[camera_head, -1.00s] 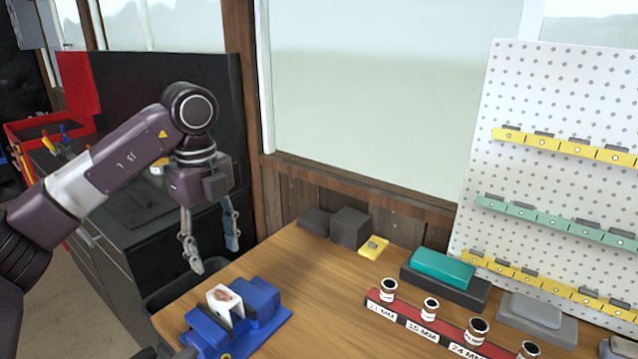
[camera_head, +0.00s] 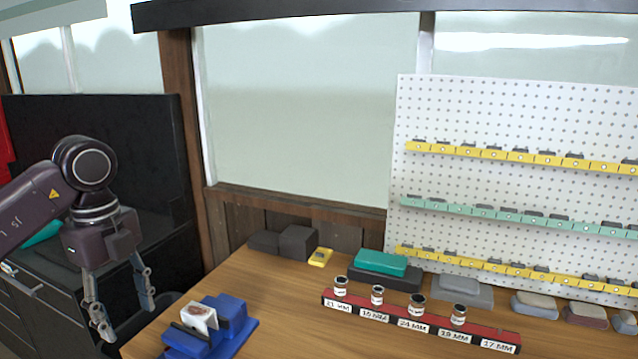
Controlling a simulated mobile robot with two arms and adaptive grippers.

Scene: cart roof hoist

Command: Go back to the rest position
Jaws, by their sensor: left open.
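My left gripper (camera_head: 122,312) hangs at the left of the head view, fingers pointing down and apart, with nothing between them. It is left of the workbench (camera_head: 285,318), in front of the dark cabinet. A blue vise (camera_head: 232,318) sits on the bench's near left part, right of the gripper and apart from it. My right gripper is not in view.
A red rack (camera_head: 468,330) with labelled sockets stands on the bench. Behind it are a teal block (camera_head: 381,262), dark blocks (camera_head: 298,242), a yellow item (camera_head: 321,257) and a pegboard (camera_head: 520,130). A dark cabinet (camera_head: 150,150) stands at left. The bench middle is clear.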

